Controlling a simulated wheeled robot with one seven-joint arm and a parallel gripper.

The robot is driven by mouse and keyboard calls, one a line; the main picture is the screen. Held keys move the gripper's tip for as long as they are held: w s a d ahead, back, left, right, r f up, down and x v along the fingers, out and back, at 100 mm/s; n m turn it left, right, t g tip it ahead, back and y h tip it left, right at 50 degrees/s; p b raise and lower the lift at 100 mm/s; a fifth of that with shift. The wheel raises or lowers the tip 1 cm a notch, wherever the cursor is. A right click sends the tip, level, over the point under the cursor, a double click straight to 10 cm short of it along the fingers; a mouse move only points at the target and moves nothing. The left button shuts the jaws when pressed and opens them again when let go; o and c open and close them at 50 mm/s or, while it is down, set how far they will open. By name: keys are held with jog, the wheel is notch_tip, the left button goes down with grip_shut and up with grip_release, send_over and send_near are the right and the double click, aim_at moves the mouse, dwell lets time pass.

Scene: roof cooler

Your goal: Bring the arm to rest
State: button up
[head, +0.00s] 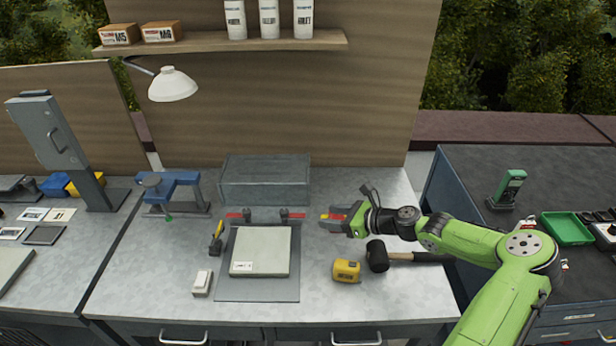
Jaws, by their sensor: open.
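My green arm reaches in from the lower right in the head view. My gripper (338,219) is open, with its red-tipped fingers pointing left above the right part of the metal workbench (200,318). Nothing shows between the fingers. It is to the right of a pale square panel (260,252) that lies on a grey mat (258,290). The exact height of my gripper above the bench cannot be told.
A yellow tape measure (346,271) lies below my gripper. A dark right-hand bench (560,170) holds a green tray (566,229) and green meter (508,189).

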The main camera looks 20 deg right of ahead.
jog(key=shift+a, duration=0.1)
jog(key=s+a+r+n+g+h, duration=0.35)
jog(key=s+a+n+g, duration=0.45)
jog(key=n, duration=0.5)
jog(key=s+a+r+n+t+h, duration=0.1)
jog(key=s+r+n, duration=0.4)
jog(key=s, duration=0.3)
jog(key=s+r+n+t+h, duration=0.1)
jog(key=s+r+n, duration=0.3)
jog(key=s, duration=0.4)
jog(key=s+a+r+n+t+h, duration=0.1)
jog(key=s+r+n+h, duration=0.2)
jog(key=s+r+n, duration=0.2)
jog(key=s+r, duration=0.1)
jog(key=s, duration=0.2)
jog(key=shift+s+a+r+n+t, duration=0.25)
jog(key=shift+s+a+n+t, duration=0.05)
jog(key=shift+h, duration=0.25)
